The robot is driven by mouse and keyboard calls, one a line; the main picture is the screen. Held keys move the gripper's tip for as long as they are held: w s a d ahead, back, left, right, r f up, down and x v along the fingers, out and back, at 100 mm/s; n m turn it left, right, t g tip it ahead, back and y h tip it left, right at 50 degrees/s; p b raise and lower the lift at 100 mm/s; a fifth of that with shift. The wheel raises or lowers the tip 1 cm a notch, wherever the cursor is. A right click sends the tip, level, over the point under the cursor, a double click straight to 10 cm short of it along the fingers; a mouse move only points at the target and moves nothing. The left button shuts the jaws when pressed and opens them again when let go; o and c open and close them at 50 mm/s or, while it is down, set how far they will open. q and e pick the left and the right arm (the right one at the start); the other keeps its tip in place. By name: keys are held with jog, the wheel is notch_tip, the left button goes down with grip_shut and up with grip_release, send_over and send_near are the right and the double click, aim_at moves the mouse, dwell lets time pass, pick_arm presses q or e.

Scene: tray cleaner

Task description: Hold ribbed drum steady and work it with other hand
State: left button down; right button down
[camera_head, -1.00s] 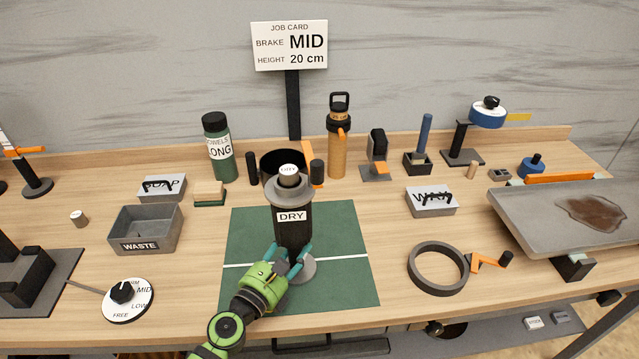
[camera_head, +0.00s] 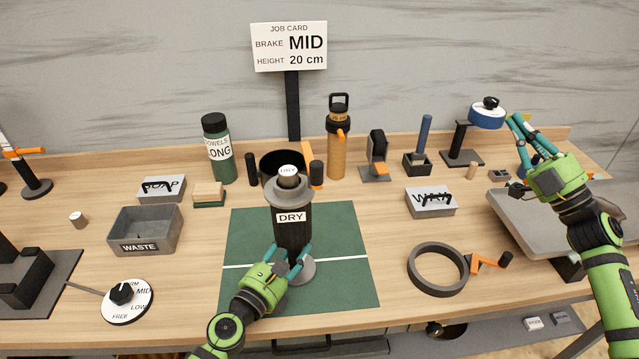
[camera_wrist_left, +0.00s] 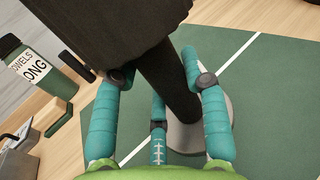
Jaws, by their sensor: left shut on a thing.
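The black drum marked DRY (camera_head: 292,232), with a grey flange and a cap on top, stands upright on the green mat (camera_head: 345,262). I take it as the ribbed drum; its ribs are hard to make out. My left gripper (camera_head: 291,257) is shut on its lower part, above a round grey foot. In the left wrist view the teal fingers sit around its dark narrow stem (camera_wrist_left: 168,80). My right gripper (camera_head: 517,152) is at the far right, fingers spread and empty, its upper fingertips just right of a blue disc (camera_head: 487,118) on a stand.
A WASTE bin (camera_head: 145,243) and a brake dial (camera_head: 143,302) are at left. A dark round pot (camera_head: 270,158) stands behind the drum. A grey ring (camera_head: 416,284) with an orange crank lies at right. The job card (camera_head: 288,62) reads MID, 20 cm.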

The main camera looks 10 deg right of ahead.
jog(key=s+a+f+n+g+y, duration=0.1)
jog(key=s+a+n+g, duration=0.3)
jog(key=a, duration=0.5)
jog(key=s+a+f+n+g+y, duration=0.1)
jog(key=s+a+n+g+y, duration=0.2)
jog(key=a+n+g, duration=0.5)
jog(key=s+a+f+n+g+y, duration=0.1)
jog(key=s+a+n+g+y, duration=0.2)
jog(key=s+a+n+g, duration=0.2)
jog(key=a+n, duration=0.3)
jog(key=a, duration=0.4)
jog(key=shift+s+a+f+g, duration=0.25)
jog(key=shift+f+g, duration=0.05)
jog(key=shift+g, duration=0.1)
jog(key=w+a, duration=0.4)
jog(key=a, duration=0.2)
jog(key=shift+w+a, duration=0.35)
jog(key=shift+w, duration=0.05)
jog(key=shift+d, duration=0.1)
jog(key=shift+d+n+g, duration=0.15)
jog(key=shift+n+g, duration=0.25)
jog(key=shift+g, duration=0.1)
